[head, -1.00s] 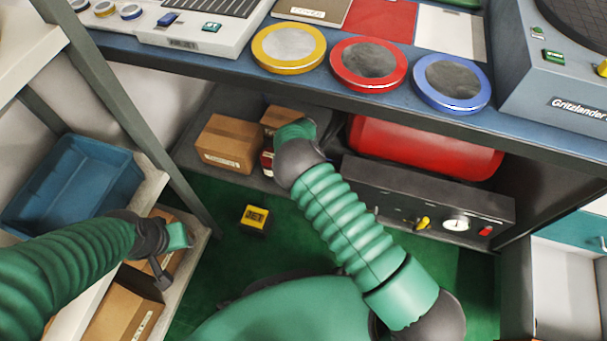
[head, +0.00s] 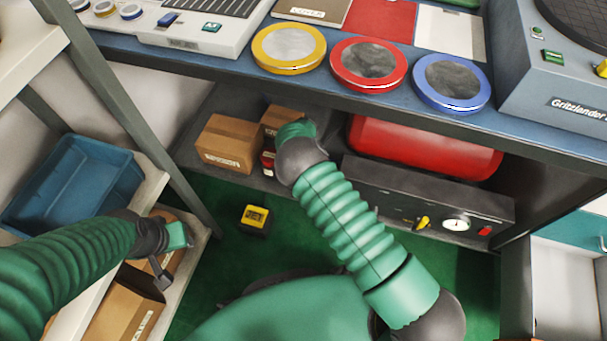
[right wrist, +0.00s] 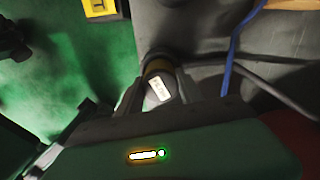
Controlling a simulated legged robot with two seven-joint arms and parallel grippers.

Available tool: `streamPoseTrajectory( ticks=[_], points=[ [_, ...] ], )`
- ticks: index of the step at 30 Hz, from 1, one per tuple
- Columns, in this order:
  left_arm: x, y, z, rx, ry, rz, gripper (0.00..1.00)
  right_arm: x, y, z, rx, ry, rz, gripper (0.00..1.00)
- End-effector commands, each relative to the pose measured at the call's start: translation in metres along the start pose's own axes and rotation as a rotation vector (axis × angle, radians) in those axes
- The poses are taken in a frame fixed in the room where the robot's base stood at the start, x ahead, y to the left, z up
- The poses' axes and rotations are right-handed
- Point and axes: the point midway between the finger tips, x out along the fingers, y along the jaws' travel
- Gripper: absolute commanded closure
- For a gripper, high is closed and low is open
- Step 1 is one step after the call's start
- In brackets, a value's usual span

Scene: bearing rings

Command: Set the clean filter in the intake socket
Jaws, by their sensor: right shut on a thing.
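My right gripper (right wrist: 158,95) reaches down to the lower shelf under the bench. In the right wrist view its two fingers are shut on a small cylindrical thing (right wrist: 158,82) with a white label and a brownish-yellow rim; I cannot tell whether it is a filter. In the head view my right wrist hides these fingertips. On the bench lie three round mesh discs: a yellow-rimmed one (head: 289,45) with pale mesh, a red-rimmed one (head: 368,62) and a blue-rimmed one (head: 450,80) with greyer, blotched mesh. My left gripper (head: 170,256) hangs at the left shelf; its jaw gap is unclear. I cannot identify the intake socket.
Cardboard boxes (head: 229,143) and a red tank (head: 425,147) above a dark gauge panel (head: 428,205) fill the lower shelf. A blue bin (head: 75,185) stands at left. A yellow block (head: 255,219) lies on the green floor. A blue cable (right wrist: 232,65) runs beside my right gripper.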

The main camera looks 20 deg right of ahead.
Motion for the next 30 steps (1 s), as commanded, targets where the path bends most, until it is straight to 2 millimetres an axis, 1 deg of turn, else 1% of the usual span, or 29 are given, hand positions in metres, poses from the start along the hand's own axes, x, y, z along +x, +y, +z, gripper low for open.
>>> streamPoseTrajectory(
  ticks=[13, 14, 15, 16, 24, 26, 30],
  points=[
    [0.007, 0.0, 0.002, 0.0, 0.0, 0.0, 0.64, 0.01, 0.0, 0.0, 0.0, 0.0, 0.0, 0.99],
    [0.007, 0.0, 0.002, 0.0, 0.0, 0.0, 0.64, 0.009, 0.0, 0.0, 0.0, 0.0, -0.001, 0.54],
    [0.006, 0.0, 0.002, 0.0, 0.0, 0.0, 0.64, 0.009, 0.0, 0.0, 0.0, 0.0, -0.001, 0.49],
    [0.006, 0.0, 0.002, 0.0, 0.0, 0.0, 0.64, 0.009, 0.0, 0.0, 0.0, 0.0, 0.0, 0.47],
    [0.006, 0.0, 0.001, 0.0, 0.0, 0.0, 0.64, 0.008, 0.0, 0.0, 0.0, 0.0, 0.0, 0.47],
    [0.003, 0.0, 0.001, 0.0, 0.0, 0.0, 0.64, 0.005, 0.0, 0.0, 0.0, 0.0, 0.0, 0.47],
    [-0.008, 0.0, -0.002, 0.0, 0.0, 0.0, 0.64, -0.008, 0.0, 0.0, 0.0, -0.001, 0.0, 0.47]
  ],
)
